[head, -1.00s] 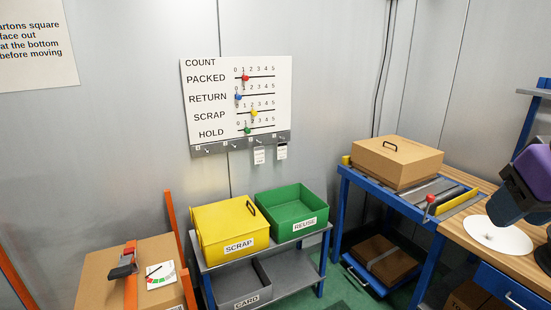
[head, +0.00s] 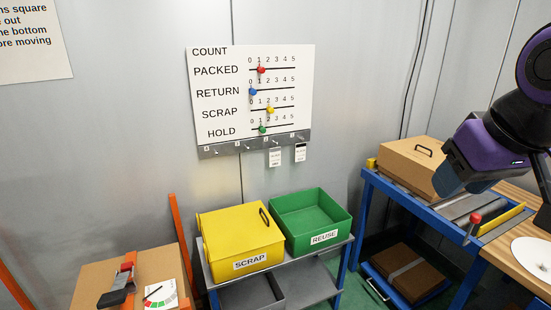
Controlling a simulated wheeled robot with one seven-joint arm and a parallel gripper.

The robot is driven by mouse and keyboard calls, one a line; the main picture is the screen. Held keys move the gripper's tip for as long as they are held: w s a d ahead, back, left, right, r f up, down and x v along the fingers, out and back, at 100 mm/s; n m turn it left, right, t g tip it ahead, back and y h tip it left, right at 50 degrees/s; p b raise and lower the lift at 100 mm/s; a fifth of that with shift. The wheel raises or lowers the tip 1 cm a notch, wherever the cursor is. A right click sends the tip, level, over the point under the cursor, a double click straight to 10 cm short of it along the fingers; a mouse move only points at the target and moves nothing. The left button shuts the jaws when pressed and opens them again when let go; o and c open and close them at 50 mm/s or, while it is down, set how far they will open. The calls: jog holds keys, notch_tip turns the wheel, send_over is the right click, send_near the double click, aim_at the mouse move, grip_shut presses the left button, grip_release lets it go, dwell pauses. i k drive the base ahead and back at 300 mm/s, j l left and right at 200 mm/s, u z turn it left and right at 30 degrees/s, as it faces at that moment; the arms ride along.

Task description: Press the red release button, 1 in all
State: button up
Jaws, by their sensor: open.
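A black tool with a small red part (head: 128,267) sits on an orange strap around a brown carton (head: 90,277) at the lower left. A red knob (head: 476,218) tops a short lever at the front of the blue roller table (head: 372,196) at the right. I cannot tell at this size which red part is the release button. My purple and black arm reaches in from the right edge, over the roller table, well away from the strapped carton.
A dial card (head: 160,295) lies beside the tool. A yellow SCRAP bin (head: 238,242) and a green REUSE bin (head: 311,219) stand on a grey rack. A closed carton (head: 405,163) is on the roller table. A COUNT board (head: 225,125) hangs on the wall.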

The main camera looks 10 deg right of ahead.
aim_at(126, 267)
jog(key=u, duration=1.25)
